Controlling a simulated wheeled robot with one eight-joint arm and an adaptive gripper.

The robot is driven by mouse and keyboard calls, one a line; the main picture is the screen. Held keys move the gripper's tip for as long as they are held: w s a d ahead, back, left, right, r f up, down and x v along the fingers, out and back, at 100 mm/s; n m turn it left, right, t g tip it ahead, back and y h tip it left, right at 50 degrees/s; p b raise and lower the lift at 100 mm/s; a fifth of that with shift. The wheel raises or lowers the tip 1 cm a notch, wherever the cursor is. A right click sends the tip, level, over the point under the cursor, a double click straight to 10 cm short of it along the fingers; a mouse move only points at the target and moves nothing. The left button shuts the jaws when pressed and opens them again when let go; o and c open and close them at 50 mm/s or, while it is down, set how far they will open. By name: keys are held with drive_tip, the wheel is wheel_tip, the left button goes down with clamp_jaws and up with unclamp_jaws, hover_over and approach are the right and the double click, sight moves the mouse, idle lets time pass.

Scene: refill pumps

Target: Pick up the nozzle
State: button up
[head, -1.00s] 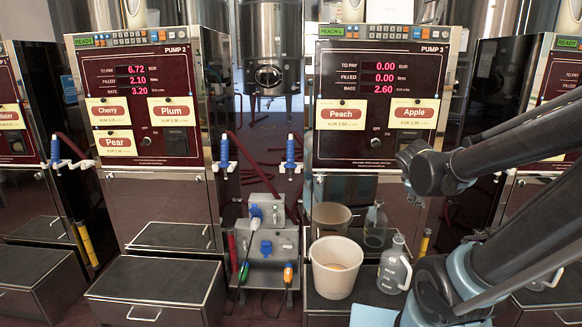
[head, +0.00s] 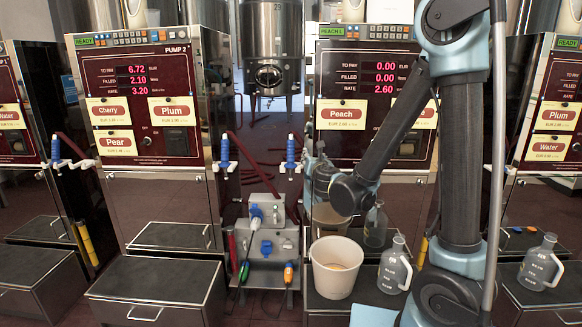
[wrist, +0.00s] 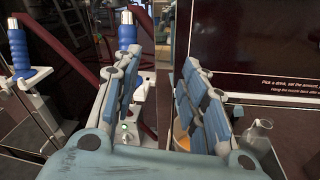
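A nozzle with a blue grip (head: 291,152) hangs in a white holder on the left side of the right-hand pump. Another blue nozzle (head: 225,150) hangs on the right side of Pump 2. In the wrist view, one blue nozzle (wrist: 127,28) stands just beyond my left finger, partly hidden below by it. A second blue nozzle (wrist: 18,45) is at the far left. My gripper (wrist: 162,75) is open and empty, its two blue-padded fingers apart. In the head view, my gripper is partly hidden by my arm, just right of the right-hand pump's nozzle.
A grey box with cables (head: 265,240) stands between the pumps. The pump's dark front panel (wrist: 265,50) is close to my right finger.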

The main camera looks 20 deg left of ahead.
drive_tip(key=s+a+n+y, duration=0.2)
drive_tip(key=a, duration=0.2)
drive_tip(key=n, duration=0.1)
approach(292, 148)
drive_tip(key=x, duration=0.6)
drive_tip(key=shift+a+r, duration=0.25)
drive_tip(key=shift+f+x, duration=0.15)
drive_tip(key=shift+x, duration=1.25)
drive_tip(key=shift+f+x, duration=0.1)
drive_tip(key=shift+x, duration=1.3)
drive_tip(key=shift+d, duration=0.15)
clamp_jaws()
